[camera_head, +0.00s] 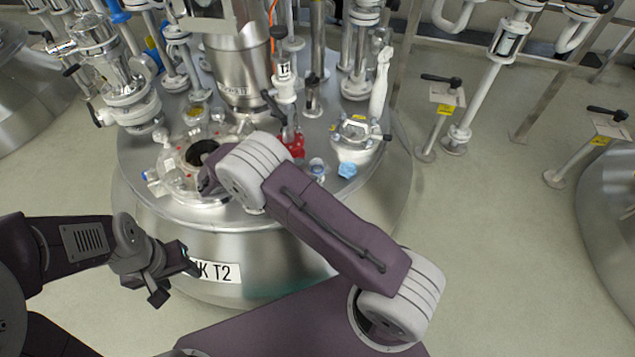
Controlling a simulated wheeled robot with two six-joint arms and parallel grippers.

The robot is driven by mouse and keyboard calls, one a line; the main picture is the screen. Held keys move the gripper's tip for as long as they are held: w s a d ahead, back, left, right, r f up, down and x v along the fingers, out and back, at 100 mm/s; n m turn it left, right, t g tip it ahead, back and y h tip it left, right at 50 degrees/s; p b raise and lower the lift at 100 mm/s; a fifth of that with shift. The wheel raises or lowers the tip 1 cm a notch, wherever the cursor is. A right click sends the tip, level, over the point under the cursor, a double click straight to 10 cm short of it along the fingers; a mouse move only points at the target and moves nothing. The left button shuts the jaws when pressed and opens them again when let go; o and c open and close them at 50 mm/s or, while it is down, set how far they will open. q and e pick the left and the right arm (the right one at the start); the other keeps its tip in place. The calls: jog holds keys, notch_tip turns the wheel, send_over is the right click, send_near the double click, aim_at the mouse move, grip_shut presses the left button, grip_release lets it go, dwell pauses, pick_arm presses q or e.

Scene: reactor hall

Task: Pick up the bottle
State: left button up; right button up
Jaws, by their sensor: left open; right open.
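A small pale container with a bluish top (317,167) stands on the steel tank lid, just right of my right wrist. It may be the bottle, but it is too small to be sure. My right gripper (207,178) is at the round open hatch on the left of the lid. It is open, mostly hidden by its own wrist, and apart from both shapes. My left gripper (174,281) is open and empty in front of the tank's side, below the lid.
The tank (270,240) has a crowded lid. The open hatch (203,152) is on its left, with red clamp parts (291,143), a blue crumpled item (347,170) and a flanged port (357,140) to the right. Pipes and valves rise behind.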

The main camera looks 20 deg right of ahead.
aim_at(313, 170)
jog(key=b+x, duration=0.1)
jog(key=x, duration=0.2)
jog(key=shift+f+b, duration=0.25)
jog(key=shift+b, duration=0.1)
jog(key=shift+d, duration=0.2)
jog(key=shift+d+f+b, duration=0.2)
jog(key=shift+d+b, duration=0.05)
jog(key=shift+b, duration=0.1)
jog(key=b+x, duration=0.3)
jog(key=x, duration=0.1)
jog(key=shift+w+d, duration=0.1)
jog(key=shift+d+r, duration=0.1)
jog(key=shift+d, duration=0.05)
jog(key=shift+r, duration=0.1)
grip_shut()
